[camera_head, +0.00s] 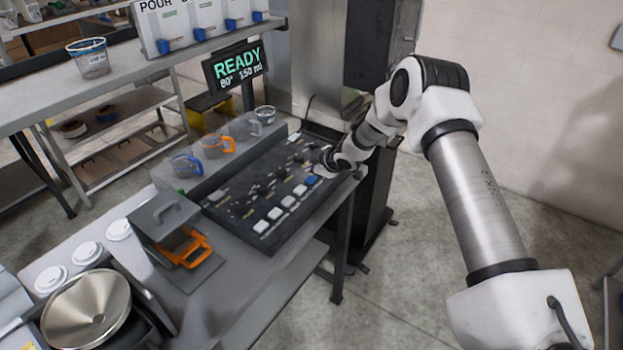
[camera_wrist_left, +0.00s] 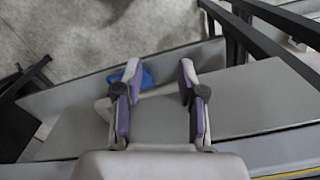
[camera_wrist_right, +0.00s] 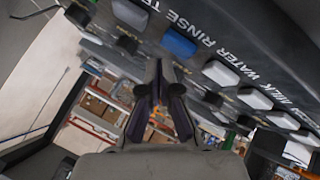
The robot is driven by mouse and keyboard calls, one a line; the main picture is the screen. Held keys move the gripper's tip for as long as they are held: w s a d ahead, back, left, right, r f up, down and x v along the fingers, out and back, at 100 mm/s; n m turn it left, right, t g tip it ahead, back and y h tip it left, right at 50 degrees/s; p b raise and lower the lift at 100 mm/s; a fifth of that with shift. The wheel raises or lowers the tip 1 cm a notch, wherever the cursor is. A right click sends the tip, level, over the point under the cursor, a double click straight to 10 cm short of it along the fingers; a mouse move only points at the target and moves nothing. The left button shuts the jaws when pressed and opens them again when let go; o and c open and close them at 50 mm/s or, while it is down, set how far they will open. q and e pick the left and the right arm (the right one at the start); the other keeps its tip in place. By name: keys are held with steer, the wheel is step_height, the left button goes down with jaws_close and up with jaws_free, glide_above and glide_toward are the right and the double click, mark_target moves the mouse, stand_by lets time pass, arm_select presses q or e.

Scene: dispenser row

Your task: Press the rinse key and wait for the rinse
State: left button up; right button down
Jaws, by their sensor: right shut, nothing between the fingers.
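In the right wrist view the blue key (camera_wrist_right: 180,42) is beside the printed word RINSE. My right gripper (camera_head: 328,162) is shut and empty over the panel's right end, close to the blue key; I cannot tell whether it touches. It also shows shut in the right wrist view (camera_wrist_right: 160,78). The screen (camera_head: 236,66) reads READY, 60°, 150 ml. My left gripper (camera_wrist_left: 158,74) is open and empty.
Jugs with blue, orange and grey handles (camera_head: 218,146) stand on a ledge behind the panel. A grey box with an orange-handled jug (camera_head: 186,246) and a metal funnel (camera_head: 86,310) stand to the left. Open floor lies right of the counter.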

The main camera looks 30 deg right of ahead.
mark_target(312, 180)
steer(key=shift+a, duration=0.1)
stand_by(0.5)
steer(key=shift+f, duration=0.4)
steer(key=shift+f+b, duration=0.5)
steer(key=shift+b, duration=0.1)
stand_by(0.3)
steer(key=shift+r, duration=0.1)
steer(key=shift+r+p, duration=0.85)
step_height(312, 180, up, 5)
steer(key=p, duration=0.4)
steer(key=shift+p, duration=0.3)
